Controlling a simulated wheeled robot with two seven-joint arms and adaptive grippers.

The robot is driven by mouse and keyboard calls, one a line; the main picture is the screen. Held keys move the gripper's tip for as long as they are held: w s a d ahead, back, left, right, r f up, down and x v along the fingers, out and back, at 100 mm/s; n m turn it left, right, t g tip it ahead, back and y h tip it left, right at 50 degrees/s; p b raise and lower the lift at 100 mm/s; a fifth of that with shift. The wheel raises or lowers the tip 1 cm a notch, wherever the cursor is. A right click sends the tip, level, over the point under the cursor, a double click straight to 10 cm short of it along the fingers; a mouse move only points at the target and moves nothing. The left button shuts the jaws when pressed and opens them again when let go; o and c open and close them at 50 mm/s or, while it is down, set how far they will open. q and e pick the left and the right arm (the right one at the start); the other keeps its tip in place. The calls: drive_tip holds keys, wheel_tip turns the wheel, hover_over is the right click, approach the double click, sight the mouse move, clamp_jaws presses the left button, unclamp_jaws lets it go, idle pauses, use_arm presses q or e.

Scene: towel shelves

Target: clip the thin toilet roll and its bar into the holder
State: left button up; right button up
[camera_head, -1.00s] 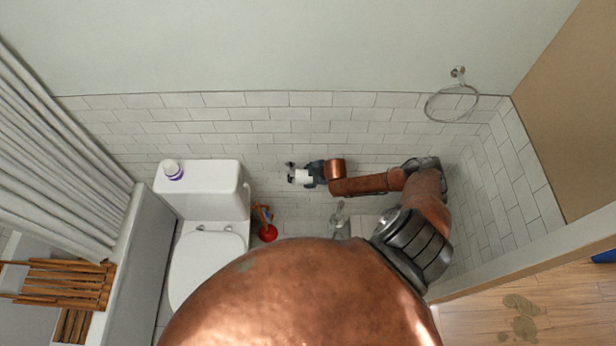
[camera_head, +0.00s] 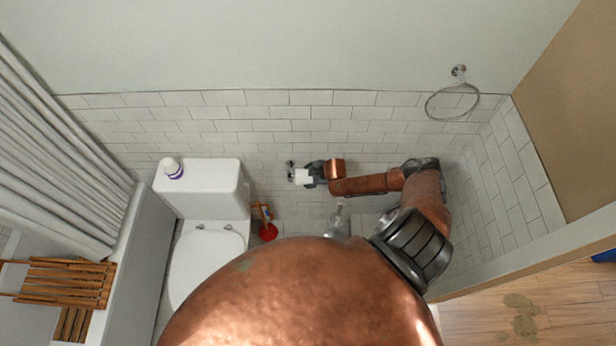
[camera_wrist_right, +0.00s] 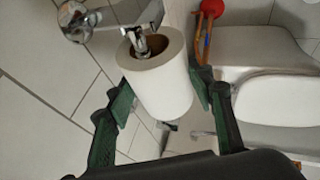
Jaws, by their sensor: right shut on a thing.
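The white toilet roll (camera_wrist_right: 165,85) is between the green-padded fingers of my right gripper (camera_wrist_right: 160,96), which is shut on it. One open end of the roll faces the chrome holder (camera_wrist_right: 82,22) on the tiled wall. A chrome piece reaches into or against the core at that end; I cannot tell whether it is the bar or part of the holder, or whether it is seated. In the head view the roll (camera_head: 302,177) is small and white, at the tip of my right gripper (camera_head: 313,174), close to the wall and the holder (camera_head: 290,164). My left gripper is out of view.
The toilet (camera_head: 205,262) stands left of the roll, with a purple-and-white bottle (camera_head: 173,168) on its tank. A red plunger (camera_head: 268,232) stands between toilet and arm. A towel ring (camera_head: 452,102) hangs on the wall at right.

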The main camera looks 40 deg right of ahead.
drive_tip(key=shift+f+b, duration=0.3)
drive_tip(key=shift+f, duration=0.5)
idle(0.9)
drive_tip(key=o, duration=1.3)
drive_tip(key=shift+c, duration=0.2)
drive_tip(key=shift+r, duration=0.1)
drive_tip(key=v, duration=1.1)
drive_tip(key=shift+s+r, duration=0.2)
drive_tip(key=shift+r, duration=0.15)
